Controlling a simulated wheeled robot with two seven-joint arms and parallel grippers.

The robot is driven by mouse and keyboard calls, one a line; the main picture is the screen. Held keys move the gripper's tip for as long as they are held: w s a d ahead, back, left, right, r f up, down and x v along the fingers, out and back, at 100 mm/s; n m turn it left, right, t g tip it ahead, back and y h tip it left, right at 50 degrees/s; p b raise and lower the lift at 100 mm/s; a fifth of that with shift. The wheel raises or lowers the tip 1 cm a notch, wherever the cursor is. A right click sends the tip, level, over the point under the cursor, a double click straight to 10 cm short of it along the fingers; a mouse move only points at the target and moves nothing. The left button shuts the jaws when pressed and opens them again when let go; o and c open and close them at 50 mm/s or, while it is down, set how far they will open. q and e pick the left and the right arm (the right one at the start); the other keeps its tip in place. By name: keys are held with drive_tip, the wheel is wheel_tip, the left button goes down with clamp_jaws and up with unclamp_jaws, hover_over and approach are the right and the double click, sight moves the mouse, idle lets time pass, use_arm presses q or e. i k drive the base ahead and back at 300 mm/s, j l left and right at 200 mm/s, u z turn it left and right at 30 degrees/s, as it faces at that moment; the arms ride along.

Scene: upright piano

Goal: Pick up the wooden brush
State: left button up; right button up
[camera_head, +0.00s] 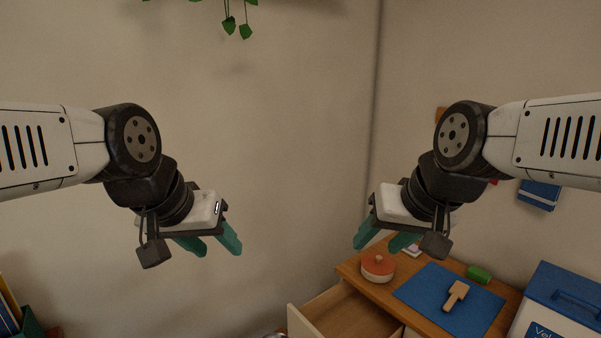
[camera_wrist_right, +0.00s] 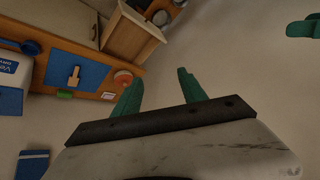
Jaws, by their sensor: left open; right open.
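The wooden brush (camera_head: 456,295) lies on a blue mat (camera_head: 415,291) on top of a wooden cabinet (camera_head: 350,268) at the lower right. The brush also shows in the right wrist view (camera_wrist_right: 74,75), at the left. My right gripper (camera_head: 383,240) is open and empty, in the air above and to the left of the brush, well apart from it. Its teal fingers show in the right wrist view (camera_wrist_right: 160,92). My left gripper (camera_head: 213,246) is open and empty in front of the bare wall, far left of the cabinet.
A round orange-topped object (camera_head: 378,267) sits left of the mat, and a green item (camera_head: 479,273) lies behind it. A drawer (camera_head: 340,318) stands open at the cabinet's front. A blue and white box (camera_head: 560,300) stands at the right. Hanging leaves (camera_head: 237,25) show at the top.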

sight(460, 290)
drive_tip(key=z, duration=1.3)
drive_tip(key=i+l+u, duration=0.35)
drive_tip(key=i, duration=0.2)
drive_tip(key=i+l+u, duration=0.35)
drive_tip(key=i+l, duration=0.15)
